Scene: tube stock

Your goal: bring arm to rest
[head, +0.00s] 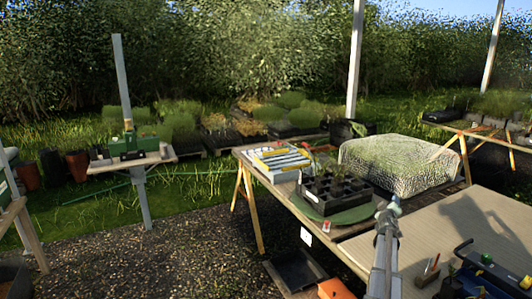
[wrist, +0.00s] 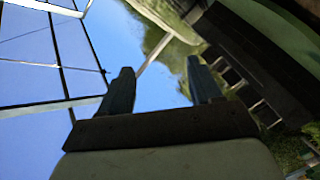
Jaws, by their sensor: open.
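My gripper (wrist: 160,74) is open, with nothing between its two dark fingers in the wrist view. Open sky and a pale post show behind the fingers. In the head view my arm rises from the bottom edge, and my gripper (head: 390,207) is at its top end, in front of the potting table near the black pot tray (head: 335,192). Its fingers are too small there to make out. In the wrist view a dark gridded shape shows at the upper right, close behind the right finger in the picture.
The black tray holds seedlings on a round green mat (head: 318,210). Yellow-and-white packs (head: 279,163) and a large wrapped bale (head: 400,165) share the table. A beige surface (head: 455,232) lies right of my arm, with a blue-handled tool carrier (head: 490,272) at its front.

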